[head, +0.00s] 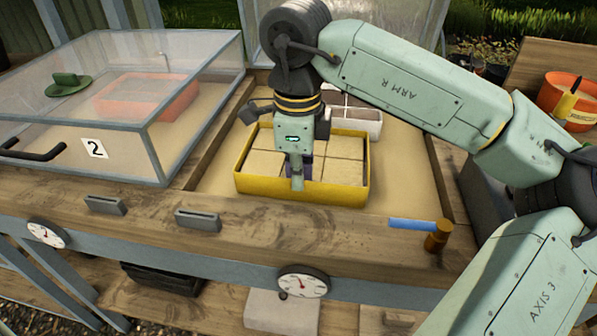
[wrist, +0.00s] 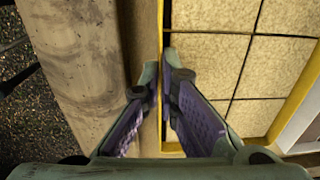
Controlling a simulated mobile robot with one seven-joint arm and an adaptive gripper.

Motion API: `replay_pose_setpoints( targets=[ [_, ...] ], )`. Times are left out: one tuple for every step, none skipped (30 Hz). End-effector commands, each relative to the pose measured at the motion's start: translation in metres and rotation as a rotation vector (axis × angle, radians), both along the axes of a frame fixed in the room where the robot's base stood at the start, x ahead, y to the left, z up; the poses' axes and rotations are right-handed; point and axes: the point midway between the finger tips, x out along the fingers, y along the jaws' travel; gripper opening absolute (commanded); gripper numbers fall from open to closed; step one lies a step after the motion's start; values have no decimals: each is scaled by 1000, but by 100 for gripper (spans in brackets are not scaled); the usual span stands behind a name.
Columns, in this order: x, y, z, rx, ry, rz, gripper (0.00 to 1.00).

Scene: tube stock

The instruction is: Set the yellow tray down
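The yellow tray (head: 345,195) is a shallow rectangular box filled with square sand-coloured blocks. In the head view it is over the sandy bed (head: 405,190), just behind the front wooden beam. It looks level; I cannot tell whether its base touches the sand. My gripper (head: 297,180) points down at the tray's front wall. In the wrist view the fingers of my gripper (wrist: 160,70) stand on either side of the tray's yellow wall (wrist: 160,25), closed on it.
A clear-lidded box (head: 120,100) marked 2, with an orange tray (head: 145,97) inside, stands at left. A white divided tray (head: 355,120) is close behind the yellow tray. The wooden beam (head: 330,235) borders the front. Bare sand shows to the right.

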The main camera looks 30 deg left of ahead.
Motion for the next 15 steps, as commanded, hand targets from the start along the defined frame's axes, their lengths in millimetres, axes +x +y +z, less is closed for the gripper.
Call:
replay_pose_setpoints(
  targets=[
    [0, 0, 1, 2, -3, -1, 0],
    [0, 0, 1, 2, -3, -1, 0],
    [0, 0, 1, 2, -3, -1, 0],
    [0, 0, 1, 2, -3, -1, 0],
    [0, 0, 0, 2, -3, -1, 0],
    [0, 0, -1, 1, -2, -1, 0],
    [0, 0, -2, 1, -2, -1, 0],
    [0, 0, -3, 1, -2, -1, 0],
    [0, 0, -2, 0, 0, -1, 5],
    [0, 0, -2, 0, 0, -1, 7],
    [0, 0, -2, 0, 0, -1, 9],
    [0, 0, -2, 0, 0, -1, 12],
    [0, 0, -2, 0, 0, -1, 14],
    [0, 0, -2, 0, 0, -1, 16],
    [0, 0, -2, 0, 0, -1, 18]
  ],
)
